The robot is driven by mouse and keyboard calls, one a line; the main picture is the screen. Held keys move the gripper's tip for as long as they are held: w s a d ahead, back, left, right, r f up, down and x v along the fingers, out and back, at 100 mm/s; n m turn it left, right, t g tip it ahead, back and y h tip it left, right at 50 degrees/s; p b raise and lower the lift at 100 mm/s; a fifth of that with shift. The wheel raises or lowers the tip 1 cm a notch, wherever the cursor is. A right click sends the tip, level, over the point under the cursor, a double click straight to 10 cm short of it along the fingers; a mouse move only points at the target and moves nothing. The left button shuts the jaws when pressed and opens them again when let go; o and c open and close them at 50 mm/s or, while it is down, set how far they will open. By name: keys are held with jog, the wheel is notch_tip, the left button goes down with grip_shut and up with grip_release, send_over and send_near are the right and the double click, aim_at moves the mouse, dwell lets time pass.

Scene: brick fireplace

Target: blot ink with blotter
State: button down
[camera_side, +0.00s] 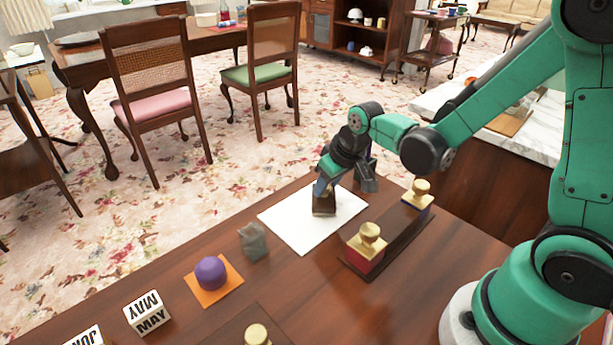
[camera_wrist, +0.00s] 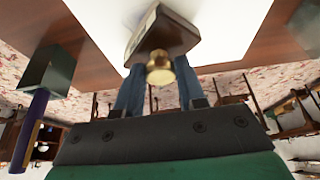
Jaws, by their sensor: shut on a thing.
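My gripper (camera_side: 325,187) points down over the white paper sheet (camera_side: 290,218) on the desk. Its blue fingers are shut on the blotter (camera_side: 324,206), a small dark brown block. In the wrist view the blotter (camera_wrist: 150,32) has a brass knob (camera_wrist: 159,68) between the fingers (camera_wrist: 158,90), and a pale strip along one side. The blotter is at the paper's surface; I cannot tell whether it touches. No ink shows on the visible part of the paper (camera_wrist: 225,25); the area under the blotter is hidden.
Another brass knob (camera_side: 257,335) is in front.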

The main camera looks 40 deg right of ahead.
jog(key=shift+a, duration=2.4)
jog(key=d, duration=0.5)
jog(key=shift+d, duration=0.35)
jog(key=shift+d+r, duration=0.15)
jog(key=shift+d, duration=1.05)
notch_tip(320, 180, up, 8)
jog(key=shift+s, duration=0.1)
